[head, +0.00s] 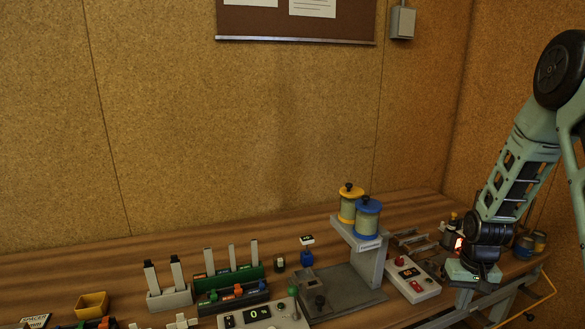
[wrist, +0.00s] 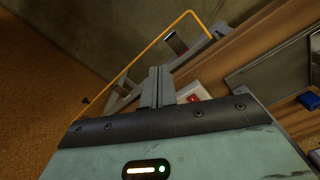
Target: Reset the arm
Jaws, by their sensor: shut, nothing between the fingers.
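My arm (head: 515,165) comes down from the upper right in the head view, bent at a large dark joint, and ends over the right end of the bench. In the wrist view my gripper (wrist: 158,84) has its two grey fingers together with nothing between them. In the head view the teal wrist housing (head: 473,270) shows, but the fingertips are too small to make out. In the wrist view the fingertips point past the bench edge towards a yellow tube.
The wooden bench (head: 305,222) carries a stand with yellow (head: 349,205) and blue (head: 367,220) spools and a white control box (head: 412,278) beside my wrist. Racks and a yellow bin (head: 92,304) are further left. Jars (head: 523,246) stand behind the wrist. Space above the bench is clear.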

